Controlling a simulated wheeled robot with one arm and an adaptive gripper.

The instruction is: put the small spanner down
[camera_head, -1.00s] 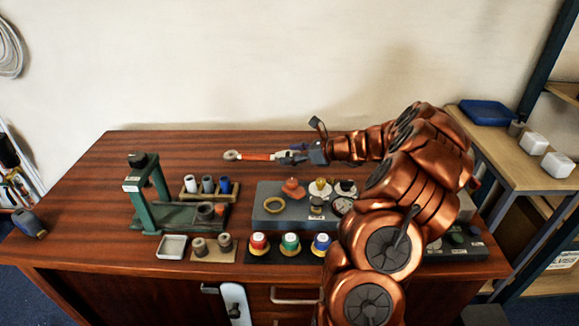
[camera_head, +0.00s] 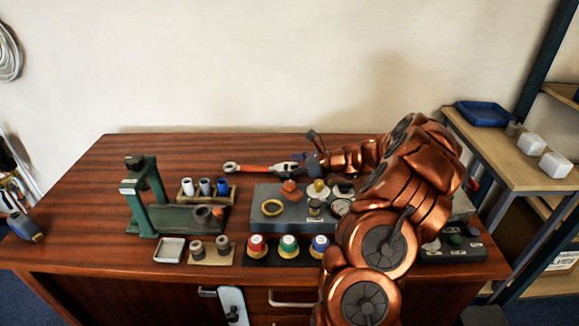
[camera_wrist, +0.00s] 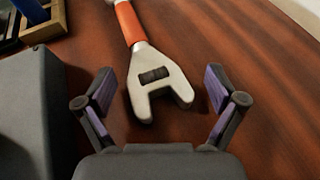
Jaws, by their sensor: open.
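The small spanner (camera_head: 256,168) has an orange-red handle and pale metal ends. It lies on the brown bench top behind the grey block, ring end to the left. In the wrist view its open-jaw end (camera_wrist: 152,72) points towards my gripper (camera_wrist: 160,85). The two fingers stand wide apart, one on each side of the jaw end, with clear gaps between. In the head view my gripper (camera_head: 297,162) is at the spanner's right end, partly hiding it.
The grey block (camera_head: 262,196) with a brass ring and small parts is just in front. A rack of bottles (camera_head: 205,192) and the green press (camera_head: 146,200) stand to the front left. The bench top (camera_head: 125,150) at back left is bare.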

